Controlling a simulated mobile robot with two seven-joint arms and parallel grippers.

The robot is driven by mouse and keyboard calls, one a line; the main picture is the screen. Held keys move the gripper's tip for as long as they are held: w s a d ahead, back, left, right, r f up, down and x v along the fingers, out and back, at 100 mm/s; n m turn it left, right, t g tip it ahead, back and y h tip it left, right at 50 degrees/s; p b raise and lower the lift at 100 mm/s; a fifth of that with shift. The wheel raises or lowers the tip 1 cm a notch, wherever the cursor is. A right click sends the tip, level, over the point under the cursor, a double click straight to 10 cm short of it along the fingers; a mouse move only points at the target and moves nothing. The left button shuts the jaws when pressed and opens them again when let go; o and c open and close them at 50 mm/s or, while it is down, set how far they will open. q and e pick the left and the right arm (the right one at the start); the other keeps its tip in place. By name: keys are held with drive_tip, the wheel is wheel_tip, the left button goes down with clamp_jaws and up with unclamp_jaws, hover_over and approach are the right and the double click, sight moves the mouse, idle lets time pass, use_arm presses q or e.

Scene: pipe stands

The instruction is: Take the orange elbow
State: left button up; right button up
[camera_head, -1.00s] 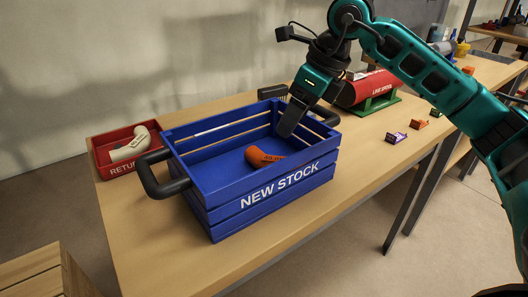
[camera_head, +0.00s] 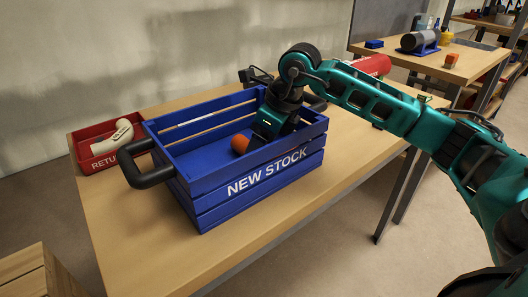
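The orange elbow (camera_head: 240,143) lies in the blue NEW STOCK crate (camera_head: 212,197), on the table. Only one rounded end shows. My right gripper (camera_head: 256,140) reaches down into the crate, right at the elbow, and covers the rest of it. Its fingers are hidden by the gripper body and crate wall, so I cannot tell whether they are closed on the elbow. My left gripper is not in view.
A red returns tray (camera_head: 84,152) with a beige elbow (camera_head: 114,138) stands left of the crate. A red cylinder (camera_head: 374,65) is behind my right arm. The table's front (camera_head: 160,255) is clear. Another table (camera_head: 470,62) stands at back right.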

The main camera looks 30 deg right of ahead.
drive_tip(key=shift+w+a+f, duration=0.1)
drive_tip(key=shift+w+f, duration=0.05)
drive_tip(key=shift+f, duration=0.25)
drive_tip(key=c, duration=1.3)
drive_tip(key=shift+r, duration=0.1)
